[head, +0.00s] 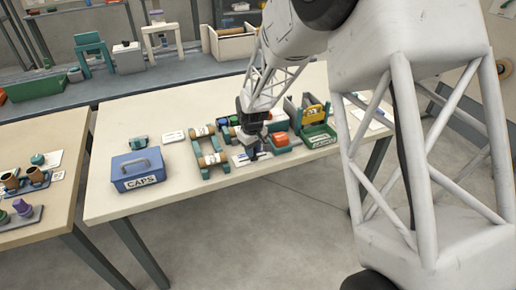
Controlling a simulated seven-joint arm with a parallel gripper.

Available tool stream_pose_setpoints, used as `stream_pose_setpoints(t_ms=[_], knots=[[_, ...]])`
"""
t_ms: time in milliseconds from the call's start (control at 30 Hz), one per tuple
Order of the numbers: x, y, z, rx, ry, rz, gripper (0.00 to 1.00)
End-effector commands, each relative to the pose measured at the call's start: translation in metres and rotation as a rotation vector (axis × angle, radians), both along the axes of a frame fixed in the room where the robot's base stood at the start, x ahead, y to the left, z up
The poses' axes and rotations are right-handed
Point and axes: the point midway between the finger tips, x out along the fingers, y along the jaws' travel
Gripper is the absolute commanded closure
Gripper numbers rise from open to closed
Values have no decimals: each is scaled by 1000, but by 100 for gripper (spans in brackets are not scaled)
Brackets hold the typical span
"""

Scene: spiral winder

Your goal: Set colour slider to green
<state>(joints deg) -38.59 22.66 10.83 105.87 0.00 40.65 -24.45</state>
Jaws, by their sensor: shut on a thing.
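My gripper (252,151) points down over the front middle of the pale table, among the winder's parts. It is shut at a low white plate (239,160), which appears to be the base of the colour slider. Small dark and blue parts show at the fingertips, and the gripper seems to hold the slider's knob there. The knob itself is mostly hidden, and its colour setting is too small to read. Small blue and green parts (224,124) show just behind my gripper.
A blue box labelled CAPS (138,169) stands at the left of the table (110,207). A green frame with wooden rollers (213,160) is just left of my gripper. An orange-topped part (280,139) and a green tray (318,137) are on the right.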

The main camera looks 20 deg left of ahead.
Motion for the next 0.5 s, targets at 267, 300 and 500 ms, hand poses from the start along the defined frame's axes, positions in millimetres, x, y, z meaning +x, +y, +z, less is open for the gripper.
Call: stream_pose_setpoints(t_ms=[267,300,500], knots=[[0,0,0,0,0,-1,70],[0,0,0,0,0,-1,64],[0,0,0,0,0,-1,50]])
